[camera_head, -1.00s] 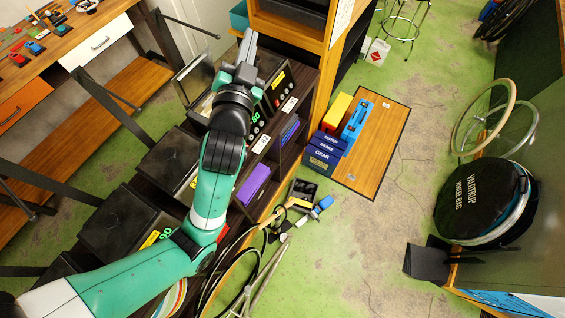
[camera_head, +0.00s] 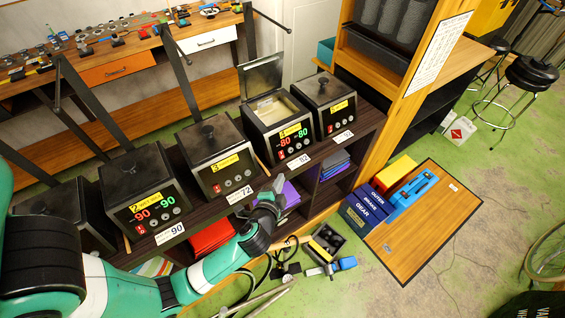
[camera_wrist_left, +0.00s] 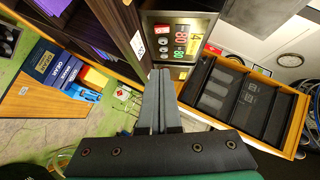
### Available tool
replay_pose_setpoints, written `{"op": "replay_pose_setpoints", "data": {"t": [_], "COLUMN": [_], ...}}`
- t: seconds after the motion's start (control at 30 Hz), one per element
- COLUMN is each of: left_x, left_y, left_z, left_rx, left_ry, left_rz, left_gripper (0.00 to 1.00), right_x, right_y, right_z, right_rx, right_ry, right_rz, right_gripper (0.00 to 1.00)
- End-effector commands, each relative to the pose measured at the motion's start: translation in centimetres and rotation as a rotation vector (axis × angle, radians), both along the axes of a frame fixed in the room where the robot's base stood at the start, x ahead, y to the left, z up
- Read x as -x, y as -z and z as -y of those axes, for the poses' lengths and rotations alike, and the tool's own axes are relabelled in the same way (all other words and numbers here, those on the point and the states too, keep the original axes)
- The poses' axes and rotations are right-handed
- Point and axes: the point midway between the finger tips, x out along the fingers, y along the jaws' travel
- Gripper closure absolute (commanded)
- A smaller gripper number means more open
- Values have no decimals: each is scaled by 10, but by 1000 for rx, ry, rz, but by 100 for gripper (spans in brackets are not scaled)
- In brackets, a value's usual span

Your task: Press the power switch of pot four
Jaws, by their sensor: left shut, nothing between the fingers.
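Pot four (camera_head: 277,135) is a black box with its lid (camera_head: 262,78) raised and pale wax inside. Its front panel shows a red 80 and a green 80, lit. A small red power switch (camera_head: 282,154) sits low on the panel's left, beside round buttons. In the left wrist view the panel (camera_wrist_left: 180,40) appears turned, beyond the fingertips. My left gripper (camera_head: 278,182) is shut and empty, in front of and below pot four's panel, apart from it in the head view. Its closed fingers show in the wrist view (camera_wrist_left: 160,74). My right gripper is not in view.
Pot three (camera_head: 217,158) and pot two (camera_head: 143,190) stand left; a further pot (camera_head: 325,103) stands right. The dark shelf edge carries white number cards (camera_head: 303,161). A wooden post (camera_head: 400,95) rises right of the pots. Blue boxes (camera_head: 362,210) lie on the floor.

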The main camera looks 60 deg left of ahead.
Motion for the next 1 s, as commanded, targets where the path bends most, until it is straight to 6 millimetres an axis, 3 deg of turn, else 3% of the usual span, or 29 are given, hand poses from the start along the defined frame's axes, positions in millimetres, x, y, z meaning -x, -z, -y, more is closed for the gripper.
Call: {"op": "replay_pose_setpoints", "data": {"t": [0.17,0.57,0.8,1.0], "left_x": [-9,-59,-55,-54], "left_y": [6,37,54,57], "left_z": [-11,-71,-100,-105], "left_rx": [1,0,0,1], "left_ry": [-3,-4,-2,0], "left_rz": [1,2,-1,1], "left_gripper": [100,100,100,100], "right_x": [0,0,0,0], "right_y": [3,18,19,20], "right_z": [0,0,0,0], "right_rx": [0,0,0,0], "right_ry": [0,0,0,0], "right_rz": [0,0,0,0], "right_gripper": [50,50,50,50]}}
